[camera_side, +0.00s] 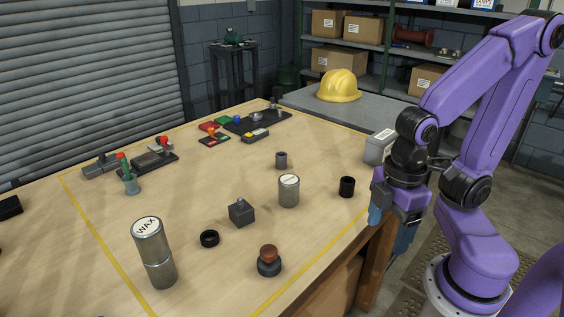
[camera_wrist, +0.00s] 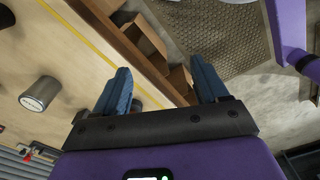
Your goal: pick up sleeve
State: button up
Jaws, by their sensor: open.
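My gripper (camera_side: 389,228) hangs at the table's right edge, its blue fingers pointing down, apart and empty. In the wrist view the open fingers (camera_wrist: 163,82) straddle the table edge and floor. A short black hollow cylinder (camera_side: 347,187) stands upright on the table just left of my gripper. A smaller dark grey cylinder (camera_side: 281,160) stands farther back, and a low black ring (camera_side: 209,239) lies nearer the front. I cannot tell for sure which is the sleeve; the black cylinder looks most like one. In the wrist view a dark piece (camera_wrist: 138,104) is mostly hidden behind the left finger.
A labelled tin (camera_side: 289,191), a grey block (camera_side: 241,212), a brown-topped knob (camera_side: 269,261) and tall WAX tins (camera_side: 154,252) stand around the table (camera_side: 200,193). Tools lie at the back. A grey box (camera_side: 380,147) stands close behind my gripper.

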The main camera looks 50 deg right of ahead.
jog(key=shift+c, duration=0.3)
dwell(0.4)
jog(key=w+a+n+t+h, duration=0.15)
jog(key=w+h, duration=0.25)
jog(key=w, duration=0.9)
jog(key=n+t+h, duration=0.1)
jog(key=n+h, duration=0.5)
jog(key=h, duration=0.4)
send_near(278, 158)
jog(key=x, duration=1.2)
jog(key=shift+d+f, duration=0.15)
jog(key=shift+f, duration=0.05)
jog(key=c, duration=1.2)
jog(key=shift+r, duration=0.1)
